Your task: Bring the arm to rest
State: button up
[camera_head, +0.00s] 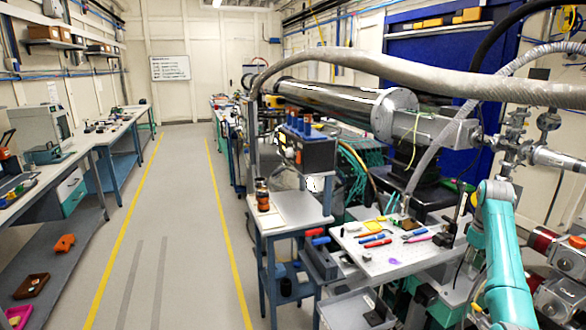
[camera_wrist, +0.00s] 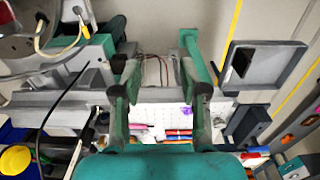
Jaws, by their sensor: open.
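My teal arm (camera_head: 500,260) rises at the right edge of the head view, beside the perforated white work plate. I cannot make out the gripper clearly in the head view.
The work plate (camera_head: 380,258) carries pens, a yellow piece and other small items. A grey side table (camera_head: 295,208) holds a brown jar (camera_head: 262,195). A long steel tube (camera_head: 330,100) and hoses run above. The aisle (camera_head: 185,230) between yellow lines is clear.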

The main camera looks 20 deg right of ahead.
jog(key=a+f+t+h, duration=0.1)
jog(key=a+f+t, duration=0.1)
jog(key=a+f, duration=0.85)
jog(key=a+f+t+h, duration=0.1)
jog(key=a+f, duration=0.4)
jog(key=f, duration=1.1)
jog(key=s+a+f+t, duration=0.4)
jog(key=s+a+f, duration=0.85)
jog(key=a, duration=0.45)
jog(key=s+a+r+t, duration=0.1)
jog(key=s+a+r, duration=0.25)
jog(key=s, duration=0.35)
jog(key=s+a+r+t, duration=0.2)
jog(key=s+a, duration=0.3)
jog(key=s, duration=0.3)
jog(key=s+a+r+t, duration=0.1)
jog(key=s+a+r, duration=0.1)
jog(key=s+a, duration=0.35)
jog(key=s+a+r+t+y, duration=0.1)
jog(key=s+r, duration=0.6)
jog(key=r, duration=0.4)
jog(key=s+a+r+m+t+y, duration=0.1)
jog(key=s+a+r+t, duration=0.1)
jog(key=s+r, duration=0.6)
notch_tip(320, 180, up, 3)
jog(key=shift+s+a+f+t, duration=0.15)
jog(key=shift+s+t, duration=0.15)
